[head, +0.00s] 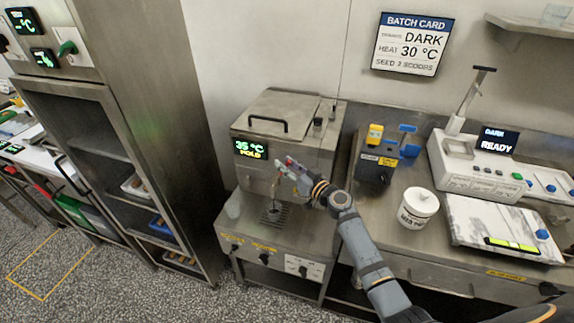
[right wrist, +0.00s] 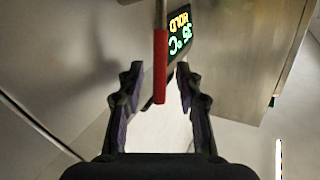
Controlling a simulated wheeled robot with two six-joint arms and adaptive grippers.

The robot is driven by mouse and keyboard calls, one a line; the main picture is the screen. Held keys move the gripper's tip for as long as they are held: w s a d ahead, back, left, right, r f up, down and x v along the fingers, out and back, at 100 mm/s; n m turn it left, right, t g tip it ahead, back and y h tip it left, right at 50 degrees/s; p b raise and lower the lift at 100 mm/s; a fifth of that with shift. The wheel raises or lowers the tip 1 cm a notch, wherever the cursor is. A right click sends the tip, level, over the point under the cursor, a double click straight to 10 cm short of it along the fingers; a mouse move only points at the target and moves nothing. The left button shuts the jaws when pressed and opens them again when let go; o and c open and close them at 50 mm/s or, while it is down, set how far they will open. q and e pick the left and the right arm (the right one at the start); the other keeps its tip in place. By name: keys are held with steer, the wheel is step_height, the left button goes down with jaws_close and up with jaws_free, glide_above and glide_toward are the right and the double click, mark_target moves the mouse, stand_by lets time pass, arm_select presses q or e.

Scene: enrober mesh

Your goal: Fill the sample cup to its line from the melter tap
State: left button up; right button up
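The melter (head: 285,110) is a steel box with a lid, its display reading 35 °C HOLD. My right gripper (head: 287,164) is at its front, at the tap. In the right wrist view, a red tap handle (right wrist: 160,65) stands between the open fingers (right wrist: 159,85), with a gap on each side. The spout is mostly hidden by the gripper. A small dark cup-like thing (head: 273,213) stands on the drip grate below; its fill line is too small to see. My left gripper is out of view.
A white labelled tub (head: 418,208) and a dark box with yellow and blue parts (head: 376,160) stand on the counter to the right. A white machine reading DARK READY (head: 485,165) is farther right. A steel rack (head: 130,170) stands left of the melter.

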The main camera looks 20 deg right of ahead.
mark_target(276, 178)
jaws_close()
steer(key=r+p, duration=0.1)
steer(key=p, duration=0.1)
steer(key=a+r+n+g+p, duration=0.1)
steer(key=p, duration=0.2)
steer(key=shift+w+a+g+h, duration=0.1)
steer(key=shift+w+g+h, duration=0.2)
steer(key=shift+w, duration=0.05)
steer(key=g+p, duration=0.1)
steer(key=p, duration=0.1)
steer(key=w+a+n+h+p, duration=0.1)
steer(key=p, duration=0.2)
steer(key=shift+w+a+f+g, duration=0.1)
steer(key=shift+a+g, duration=0.2)
steer(key=shift+g, duration=0.1)
steer(key=shift+w+a+f+h+p, duration=0.1)
steer(key=shift+a+f+h+p, duration=0.1)
steer(key=shift+h+p, duration=0.1)
steer(key=shift+f+g, duration=0.2)
steer(key=shift+g, duration=0.1)
